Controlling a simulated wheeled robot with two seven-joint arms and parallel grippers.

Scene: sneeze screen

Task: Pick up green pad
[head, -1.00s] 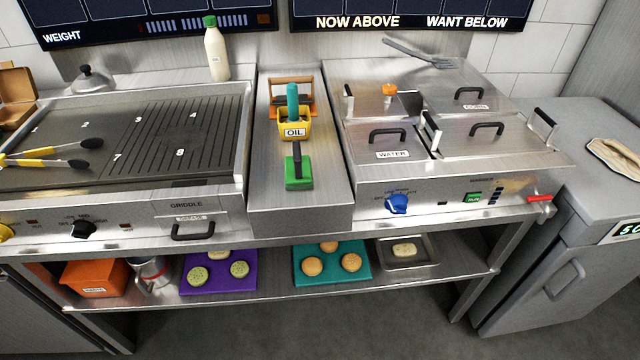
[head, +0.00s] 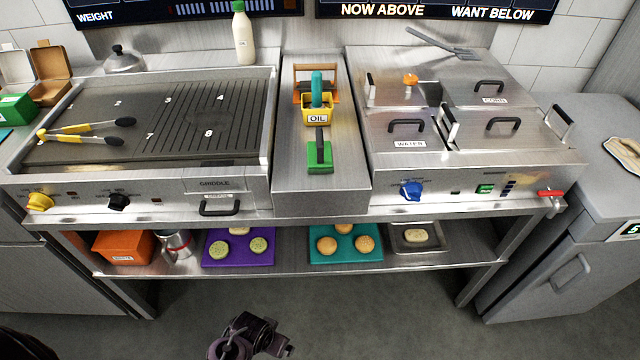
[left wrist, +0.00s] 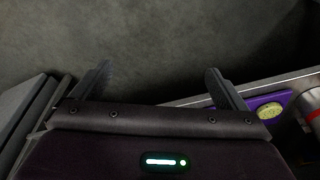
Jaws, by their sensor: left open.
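The green pad (head: 320,157) is a flat green block with an upright black handle. It rests on the narrow steel counter between the griddle and the covered wells, in front of the yellow OIL container (head: 317,112). My left gripper (head: 283,340) is at the bottom of the head view, low in front of the shelf and well apart from the pad. In the left wrist view its two fingers (left wrist: 158,85) are spread with nothing between them. The pad does not show in the left wrist view. My right gripper is not in view.
The griddle (head: 150,120) with yellow-handled tongs (head: 85,130) is at left. The lower shelf (head: 290,262) holds a purple mat (head: 238,259), a teal mat (head: 345,257), an orange box (head: 124,247) and a small tray (head: 420,248). The floor in front is clear.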

